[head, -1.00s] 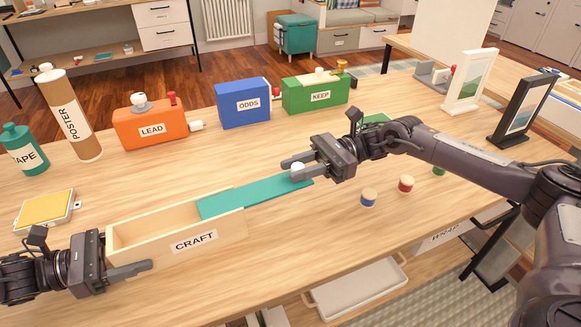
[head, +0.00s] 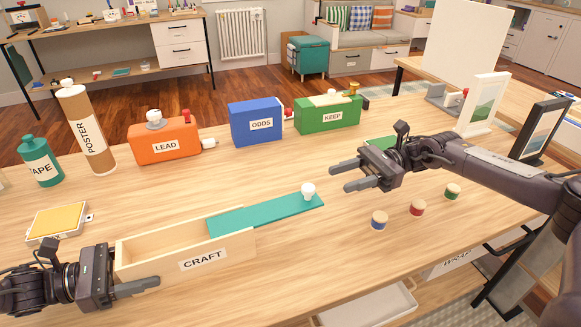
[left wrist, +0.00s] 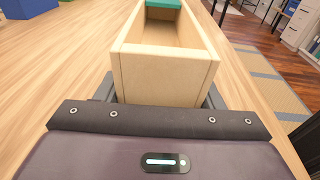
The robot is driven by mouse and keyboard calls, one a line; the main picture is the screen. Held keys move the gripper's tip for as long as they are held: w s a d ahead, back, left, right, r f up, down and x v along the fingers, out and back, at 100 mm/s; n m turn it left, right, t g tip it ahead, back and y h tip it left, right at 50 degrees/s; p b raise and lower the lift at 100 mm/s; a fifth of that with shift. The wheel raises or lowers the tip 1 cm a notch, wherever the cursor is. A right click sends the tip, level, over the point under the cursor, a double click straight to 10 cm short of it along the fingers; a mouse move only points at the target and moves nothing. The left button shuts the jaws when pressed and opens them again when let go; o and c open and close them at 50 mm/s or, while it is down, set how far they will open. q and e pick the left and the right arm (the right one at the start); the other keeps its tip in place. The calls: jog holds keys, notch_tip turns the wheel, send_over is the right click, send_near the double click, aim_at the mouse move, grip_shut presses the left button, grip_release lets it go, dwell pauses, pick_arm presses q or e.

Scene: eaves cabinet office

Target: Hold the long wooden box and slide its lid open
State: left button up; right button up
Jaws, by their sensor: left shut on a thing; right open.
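The long wooden box (head: 203,260), labelled CRAFT, lies on the table at the front left, its left part open and its inside looking empty. Its teal lid (head: 265,214) is slid far to the right and sticks out past the box's right end. A white knob (head: 308,191) stands at the lid's right end. My left gripper (head: 128,272) is shut on the box's left end, which also shows in the left wrist view (left wrist: 165,75). My right gripper (head: 350,176) is open and empty, to the right of the knob and apart from it.
Orange LEAD (head: 165,146), blue ODDS (head: 256,122) and green KEEP (head: 328,115) boxes stand behind. A poster tube (head: 88,128) and a teal bottle (head: 40,162) stand at the left. Small capped pots (head: 417,208) stand front right. Picture frames (head: 541,128) stand far right.

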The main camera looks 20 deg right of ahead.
pick_arm(q)
jog(key=shift+f, duration=0.1)
pick_arm(e)
jog(key=shift+w+d, duration=0.1)
jog(key=shift+d, duration=1.45)
pick_arm(q)
jog(key=shift+s, duration=0.1)
jog(key=o, duration=1.3)
jog(key=a, duration=0.3)
jog(key=a+r, duration=0.1)
jog(key=a, duration=0.7)
jog(key=shift+s+a+r, duration=0.2)
jog(key=shift+s+r, duration=0.05)
jog(key=shift+a, duration=0.25)
jog(key=shift+s, duration=0.1)
